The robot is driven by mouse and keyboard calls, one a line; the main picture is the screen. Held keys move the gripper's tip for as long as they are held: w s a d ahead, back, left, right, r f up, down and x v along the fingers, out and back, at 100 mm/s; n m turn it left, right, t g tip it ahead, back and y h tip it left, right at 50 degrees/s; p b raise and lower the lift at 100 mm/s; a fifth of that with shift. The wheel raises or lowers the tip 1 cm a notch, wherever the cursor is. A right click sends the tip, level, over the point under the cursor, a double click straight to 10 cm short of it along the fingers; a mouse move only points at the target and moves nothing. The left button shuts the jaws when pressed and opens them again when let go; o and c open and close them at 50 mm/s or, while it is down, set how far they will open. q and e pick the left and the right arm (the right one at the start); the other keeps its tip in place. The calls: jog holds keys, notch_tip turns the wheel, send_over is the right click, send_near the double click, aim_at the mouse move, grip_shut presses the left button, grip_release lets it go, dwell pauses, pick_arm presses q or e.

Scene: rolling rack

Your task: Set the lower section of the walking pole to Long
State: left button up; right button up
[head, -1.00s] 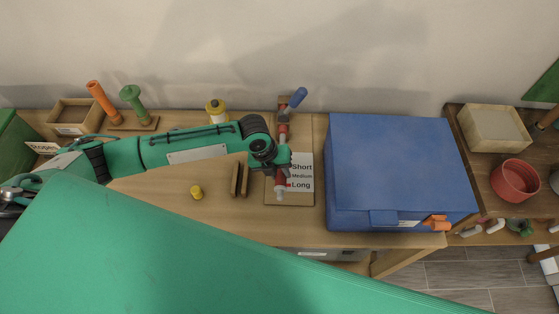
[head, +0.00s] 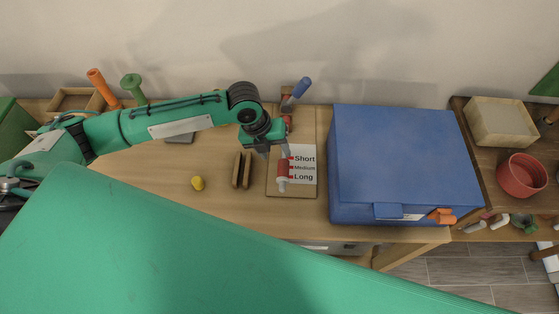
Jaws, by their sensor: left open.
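The walking pole lies on a board (head: 305,191) on the wooden bench, with its blue handle (head: 301,88) at the top. Its lower section has a red part (head: 283,169) and a grey tip (head: 282,187). A white label (head: 304,168) beside it reads Short, Medium, Long from top to bottom. The red part lies beside the Medium and Long lines; I cannot tell the exact setting. My left gripper (head: 266,150) is open, just left of the pole's upper-middle part, which the wrist partly hides. I cannot tell whether it touches the pole. My right gripper is not in view.
A large blue box (head: 400,160) stands close right of the board. Brown upright blocks (head: 241,170) and a small yellow piece (head: 198,183) are to the left. Orange (head: 102,87) and green (head: 132,88) handles stand at the back left. A red pot (head: 522,175) is far right.

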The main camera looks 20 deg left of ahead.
pick_arm(q)
jog(key=b+v, duration=0.1)
jog(key=v, duration=0.6)
dwell(0.4)
